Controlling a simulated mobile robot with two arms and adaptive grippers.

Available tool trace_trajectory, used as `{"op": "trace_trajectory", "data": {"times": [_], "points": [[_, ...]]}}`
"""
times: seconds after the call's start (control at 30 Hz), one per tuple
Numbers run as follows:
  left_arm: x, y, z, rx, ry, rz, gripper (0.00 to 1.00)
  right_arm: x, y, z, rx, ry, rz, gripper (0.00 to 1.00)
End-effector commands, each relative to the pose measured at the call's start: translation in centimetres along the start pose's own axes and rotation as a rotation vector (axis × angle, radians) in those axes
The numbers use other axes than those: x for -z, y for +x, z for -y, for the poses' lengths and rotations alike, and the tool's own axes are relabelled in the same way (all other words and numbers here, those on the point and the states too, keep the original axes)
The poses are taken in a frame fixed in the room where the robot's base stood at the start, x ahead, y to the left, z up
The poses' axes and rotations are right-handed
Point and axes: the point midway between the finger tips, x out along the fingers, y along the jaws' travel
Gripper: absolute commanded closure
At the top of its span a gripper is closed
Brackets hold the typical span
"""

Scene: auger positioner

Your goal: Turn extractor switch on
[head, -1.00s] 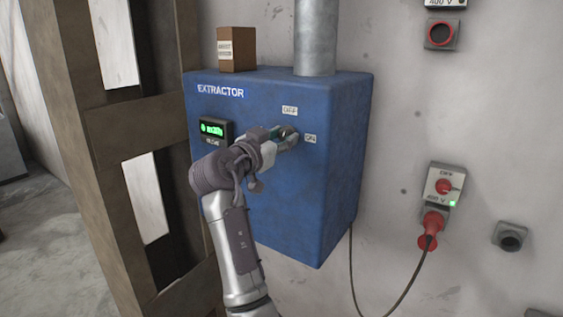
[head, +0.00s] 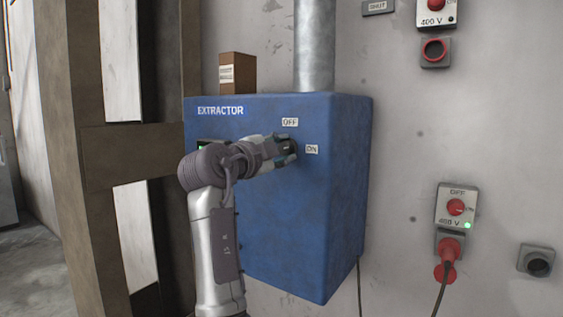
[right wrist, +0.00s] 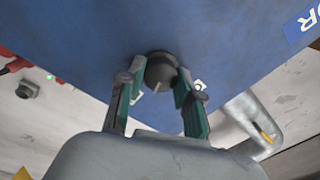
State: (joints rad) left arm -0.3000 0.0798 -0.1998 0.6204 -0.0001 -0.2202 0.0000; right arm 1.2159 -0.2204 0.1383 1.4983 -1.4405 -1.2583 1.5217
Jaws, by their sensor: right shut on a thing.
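The blue extractor box (head: 290,220) hangs on the wall in the head view, with an OFF label (head: 290,122) above its switch and an ON label (head: 312,149) to the right. The extractor switch (right wrist: 160,72) is a dark round knob with a light pointer mark, seen in the right wrist view. My right gripper (right wrist: 159,80) has its two green fingers on either side of the knob and is shut on it. In the head view the right gripper (head: 289,148) largely covers the knob. My left gripper is not in view.
A 400 V switch with a red knob (head: 456,207) is on the wall to the right, with a red plug (head: 447,258) below it. A grey pipe (head: 315,45) and a brown block (head: 237,73) stand on the box. A wooden frame (head: 125,150) is at the left.

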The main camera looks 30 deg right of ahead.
Motion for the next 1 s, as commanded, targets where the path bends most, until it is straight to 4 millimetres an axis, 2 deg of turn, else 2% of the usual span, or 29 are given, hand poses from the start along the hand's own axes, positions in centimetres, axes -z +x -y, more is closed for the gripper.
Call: {"op": "trace_trajectory", "data": {"times": [0.1,0.43,1.0], "points": [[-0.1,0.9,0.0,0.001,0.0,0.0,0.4,0.1,0.0,0.0,0.005,0.09,-0.005,1.0],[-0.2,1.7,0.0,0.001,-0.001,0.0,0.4,0.1,0.0,0.2,0.006,0.252,-0.01,1.0],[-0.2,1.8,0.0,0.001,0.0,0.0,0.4,0.2,0.0,0.3,0.007,0.297,-0.01,1.0]]}}
